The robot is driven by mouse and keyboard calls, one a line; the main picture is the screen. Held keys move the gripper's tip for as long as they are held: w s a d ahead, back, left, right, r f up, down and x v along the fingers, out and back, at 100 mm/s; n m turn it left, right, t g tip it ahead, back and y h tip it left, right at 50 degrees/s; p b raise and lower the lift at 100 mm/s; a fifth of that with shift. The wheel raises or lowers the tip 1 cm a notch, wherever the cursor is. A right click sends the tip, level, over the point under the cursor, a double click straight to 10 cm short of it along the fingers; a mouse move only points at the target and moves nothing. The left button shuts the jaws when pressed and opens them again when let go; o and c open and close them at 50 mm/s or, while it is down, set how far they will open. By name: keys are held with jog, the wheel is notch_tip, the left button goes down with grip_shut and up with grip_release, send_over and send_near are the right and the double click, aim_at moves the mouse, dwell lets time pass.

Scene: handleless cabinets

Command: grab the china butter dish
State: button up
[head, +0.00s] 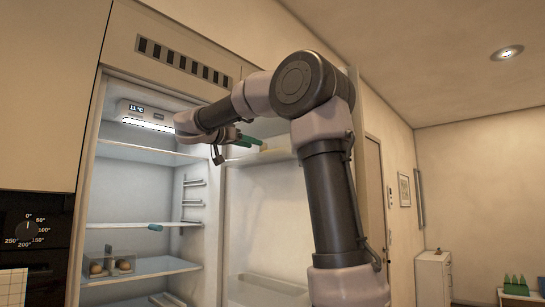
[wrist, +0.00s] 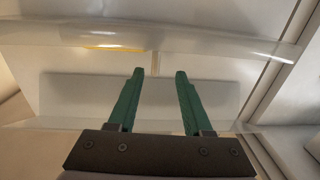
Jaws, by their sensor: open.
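My gripper (head: 245,142) is raised in front of the open fridge, by the upper door shelf, with its green fingers pointing right. In the wrist view the two green fingers (wrist: 156,72) are apart with nothing between them. I cannot make out a china butter dish for certain. A pale, low shape (head: 272,155) sits on the upper door shelf, partly behind the fingers. A thin yellow strip (wrist: 113,48) shows beyond the fingertips in the wrist view; I cannot tell what it belongs to.
The open fridge door (head: 262,205) stands right of the shelves. A clear bin with egg-like brown things (head: 110,267) is on a lower shelf (head: 160,264). A small teal item (head: 155,227) lies on the middle shelf. A clear rail (wrist: 200,45) crosses the wrist view.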

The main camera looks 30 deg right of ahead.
aim_at(263, 146)
jog(key=shift+s+x, duration=0.2)
jog(key=shift+x, duration=2.85)
jog(key=shift+f, duration=0.1)
grip_shut()
